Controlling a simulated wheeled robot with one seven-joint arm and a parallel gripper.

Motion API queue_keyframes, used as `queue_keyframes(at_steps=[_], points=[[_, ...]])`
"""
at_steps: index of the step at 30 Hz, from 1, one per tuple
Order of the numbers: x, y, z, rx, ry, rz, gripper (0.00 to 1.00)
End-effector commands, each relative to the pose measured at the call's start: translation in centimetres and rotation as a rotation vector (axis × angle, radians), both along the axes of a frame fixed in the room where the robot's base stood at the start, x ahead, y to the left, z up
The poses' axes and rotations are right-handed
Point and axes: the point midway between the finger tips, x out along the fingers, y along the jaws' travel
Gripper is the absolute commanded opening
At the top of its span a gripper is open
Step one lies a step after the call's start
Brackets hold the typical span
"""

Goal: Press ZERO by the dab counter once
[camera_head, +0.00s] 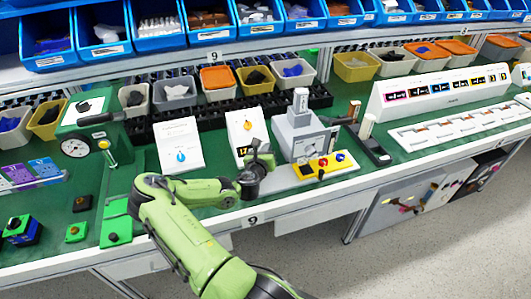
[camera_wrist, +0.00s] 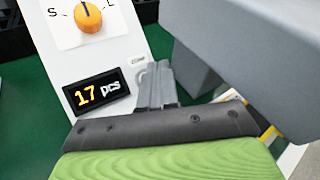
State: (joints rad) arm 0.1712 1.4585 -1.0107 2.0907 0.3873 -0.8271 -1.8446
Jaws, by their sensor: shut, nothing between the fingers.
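The dab counter is a white sloped panel (camera_head: 235,118) on the green bench, with an orange knob (camera_wrist: 90,20) between S and L. Its dark display (camera_wrist: 96,91) reads 17 pcs in the wrist view. In the head view my gripper (camera_head: 255,148) is at the panel's lower right.
A grey machine (camera_head: 298,135) stands close to the right of my gripper and fills the wrist view's upper right. A yellow box (camera_head: 322,166) with red and blue knobs sits in front of it. Another white panel (camera_head: 178,145) with a blue knob is to the left.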

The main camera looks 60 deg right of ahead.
Motion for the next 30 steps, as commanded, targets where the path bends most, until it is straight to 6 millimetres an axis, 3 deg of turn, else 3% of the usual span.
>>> queue_keyframes(at_steps=[6,30], points=[[0.53,-0.57,-0.82,-0.001,0.000,-0.001,0.00],[0.52,-0.55,-0.79,-0.001,-0.001,-0.001,0.00]])
